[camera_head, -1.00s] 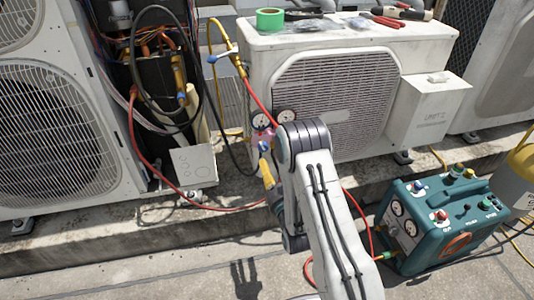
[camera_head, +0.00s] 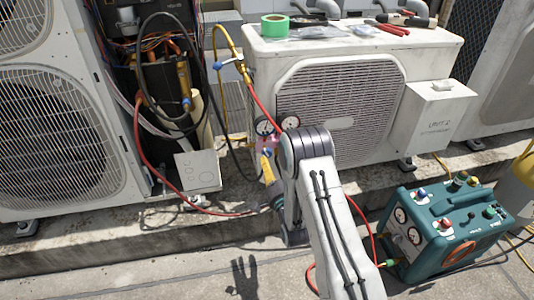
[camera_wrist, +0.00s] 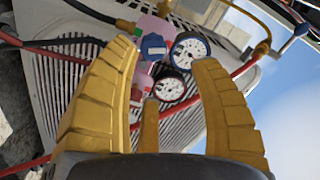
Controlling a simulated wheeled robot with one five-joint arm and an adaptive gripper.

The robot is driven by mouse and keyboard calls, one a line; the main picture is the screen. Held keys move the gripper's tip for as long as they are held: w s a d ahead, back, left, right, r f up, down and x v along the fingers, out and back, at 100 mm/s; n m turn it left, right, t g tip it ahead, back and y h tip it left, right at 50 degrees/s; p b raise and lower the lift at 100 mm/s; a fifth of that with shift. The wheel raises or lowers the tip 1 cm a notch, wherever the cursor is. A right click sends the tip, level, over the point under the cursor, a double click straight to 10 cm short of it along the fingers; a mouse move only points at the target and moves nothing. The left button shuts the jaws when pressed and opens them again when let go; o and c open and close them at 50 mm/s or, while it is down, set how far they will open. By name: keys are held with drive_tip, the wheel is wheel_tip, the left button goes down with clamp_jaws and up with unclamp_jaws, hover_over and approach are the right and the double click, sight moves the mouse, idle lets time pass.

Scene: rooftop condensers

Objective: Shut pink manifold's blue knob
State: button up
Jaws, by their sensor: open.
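The pink manifold (camera_wrist: 152,26) is in front of the white condenser unit, with two round gauges (camera_wrist: 190,48) on it. In the wrist view its blue knob (camera_wrist: 153,46) lies ahead of my gripper (camera_wrist: 165,58), nearer the left fingertip. The yellow fingers are spread wide with nothing held, and I cannot tell whether one touches the knob. A third finger in the middle covers part of the lower manifold. In the head view the pink body (camera_head: 268,142) shows just beyond my yellow fingers (camera_head: 268,167), and its blue knob is hidden or too small to make out.
Red and black hoses cross near the manifold. A yellow hose with a blue-handled valve (camera_head: 228,60) is above it. The white condenser (camera_head: 432,58) stands behind. A teal machine (camera_head: 440,230) sits at right on the pavement, and a large unit (camera_head: 60,140) stands at left.

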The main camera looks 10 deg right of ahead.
sight(268, 155)
drive_tip(key=n, duration=0.8)
drive_tip(key=w+n, duration=0.1)
drive_tip(key=n, duration=0.3)
drive_tip(key=shift+f, duration=0.35)
drive_tip(key=shift+w+b, duration=1.15)
drive_tip(key=shift+w, duration=2.05)
drive_tip(key=shift+c, duration=0.2)
drive_tip(key=shift+r, duration=0.1)
clamp_jaws()
